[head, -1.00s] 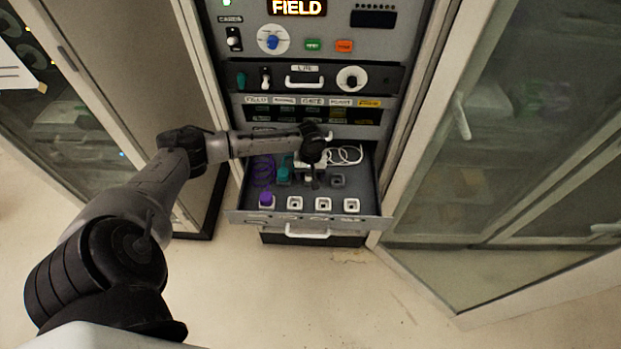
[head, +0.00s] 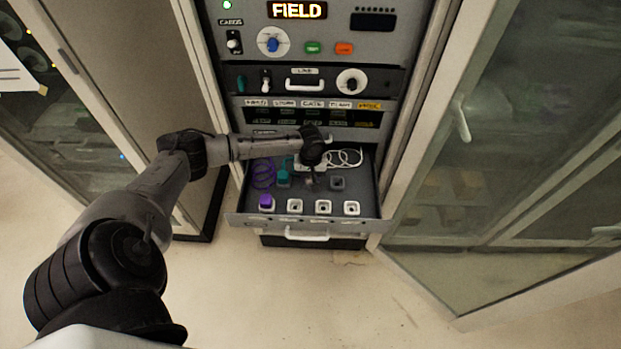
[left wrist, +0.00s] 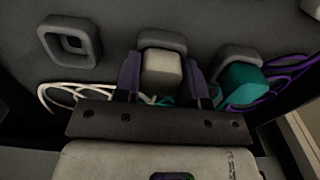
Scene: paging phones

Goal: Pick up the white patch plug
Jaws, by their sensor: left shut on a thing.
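The white patch plug (left wrist: 162,72) is a pale block with rounded edges, seen in the left wrist view between the two purple-grey fingers of my left gripper (left wrist: 160,82). The fingers are shut on its sides. A grey square socket stands directly behind the plug; I cannot tell whether the plug is clear of it. In the head view my left gripper (head: 310,178) is over the back middle of the open drawer (head: 245,217), and the gripper mostly hides the plug. My right gripper is not in view.
A teal plug (left wrist: 242,84) sits close beside the gripper, with a purple cord (head: 263,172) beyond it. An empty grey socket (left wrist: 70,42) is on the other side. White cords (head: 345,158) lie behind. A purple plug (head: 266,201) and white sockets (head: 323,206) line the drawer front.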

